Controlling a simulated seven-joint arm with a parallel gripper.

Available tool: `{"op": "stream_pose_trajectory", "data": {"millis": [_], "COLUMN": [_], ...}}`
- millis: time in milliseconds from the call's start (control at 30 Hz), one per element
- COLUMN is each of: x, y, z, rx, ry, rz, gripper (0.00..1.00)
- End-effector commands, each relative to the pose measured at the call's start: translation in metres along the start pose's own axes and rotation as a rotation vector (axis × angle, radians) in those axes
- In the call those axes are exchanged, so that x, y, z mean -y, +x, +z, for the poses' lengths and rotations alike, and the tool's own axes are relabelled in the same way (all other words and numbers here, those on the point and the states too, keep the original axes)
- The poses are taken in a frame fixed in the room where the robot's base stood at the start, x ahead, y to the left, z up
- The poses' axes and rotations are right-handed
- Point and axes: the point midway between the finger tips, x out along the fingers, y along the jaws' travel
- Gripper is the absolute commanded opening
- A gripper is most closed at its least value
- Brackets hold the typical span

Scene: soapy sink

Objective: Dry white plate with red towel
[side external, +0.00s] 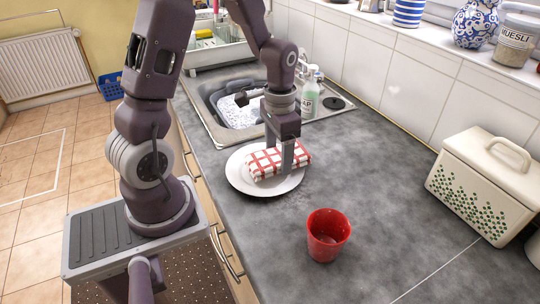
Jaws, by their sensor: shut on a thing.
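The white plate (237,181) lies flat on the grey counter, in front of the sink. A folded red-and-white checked towel (262,167) rests on the plate and covers much of its middle and right side. My gripper (278,165) points down from above and is shut on the towel, with its fingers at the towel's upper surface. The fingers hide part of the towel and the plate's far rim. I cannot tell whether the plate's surface is wet.
A red cup (328,236) stands on the counter to the front right. The sink (232,108) with suds is behind the plate, with a soap bottle (308,98) beside it. A cream bread bin (483,185) stands at the right. The counter between is clear.

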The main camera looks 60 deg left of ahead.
Motion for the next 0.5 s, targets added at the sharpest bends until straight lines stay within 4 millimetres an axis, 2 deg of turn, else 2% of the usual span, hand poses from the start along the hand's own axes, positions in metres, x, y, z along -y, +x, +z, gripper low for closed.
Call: {"op": "stream_pose_trajectory", "data": {"millis": [33,500], "x": [0.001,0.001], "y": [-0.011,-0.057], "z": [-0.001,-0.001], "rx": [-0.009,-0.007], "ry": [-0.001,-0.001], "rz": [-0.003,-0.002], "gripper": [0.23,0.23]}}
